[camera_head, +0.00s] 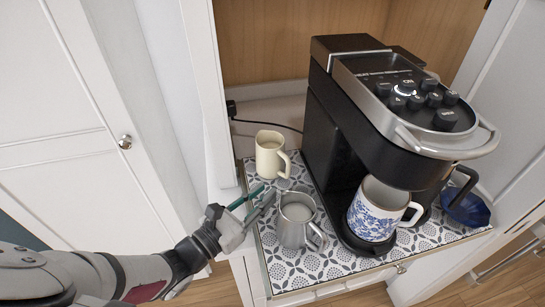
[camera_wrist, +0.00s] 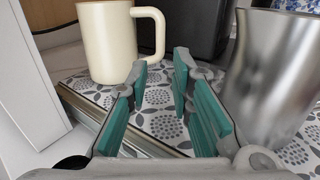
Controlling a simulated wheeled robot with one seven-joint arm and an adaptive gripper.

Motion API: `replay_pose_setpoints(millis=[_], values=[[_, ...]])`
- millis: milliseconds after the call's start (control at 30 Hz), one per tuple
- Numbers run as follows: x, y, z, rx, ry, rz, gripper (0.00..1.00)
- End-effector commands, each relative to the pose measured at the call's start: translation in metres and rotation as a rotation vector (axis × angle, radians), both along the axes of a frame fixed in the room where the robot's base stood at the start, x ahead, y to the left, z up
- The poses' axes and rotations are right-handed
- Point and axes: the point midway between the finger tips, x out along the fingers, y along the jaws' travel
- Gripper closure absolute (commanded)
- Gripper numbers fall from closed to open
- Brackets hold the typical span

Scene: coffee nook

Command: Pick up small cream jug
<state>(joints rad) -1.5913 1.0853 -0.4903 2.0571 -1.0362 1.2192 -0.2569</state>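The small cream jug (camera_head: 269,154) stands upright on the patterned mat at the back left, its handle on the right. My gripper (camera_head: 262,194) is open and empty, in front of the jug and just left of the steel jug (camera_head: 296,219). In the wrist view my gripper's teal fingers (camera_wrist: 164,75) have a clear gap between them, with only mat behind. The cream jug is left of that gap and apart from the fingers.
The steel jug is close to the right finger in the wrist view (camera_wrist: 270,75). A black coffee machine (camera_head: 365,130) stands right, holding a blue-patterned mug (camera_head: 376,210). A dark blue bowl (camera_head: 466,207) is at far right. A white cabinet side (camera_head: 215,110) borders the left.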

Motion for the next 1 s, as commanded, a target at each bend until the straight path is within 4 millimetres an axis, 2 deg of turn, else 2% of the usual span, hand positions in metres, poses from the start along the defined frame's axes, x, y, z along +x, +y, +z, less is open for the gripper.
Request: replay_pose_setpoints(millis=[33, 133, 467, 800, 1000], values=[[0.009, -0.007, -0.002, -0.001, -0.001, -0.003, 0.79], [0.021, -0.017, -0.002, -0.001, -0.001, -0.002, 0.79], [0.036, -0.030, -0.001, 0.000, 0.000, -0.001, 0.79], [0.071, -0.059, -0.002, 0.001, 0.000, -0.002, 0.79], [0.072, -0.062, 0.000, 0.001, 0.000, -0.001, 0.79]])
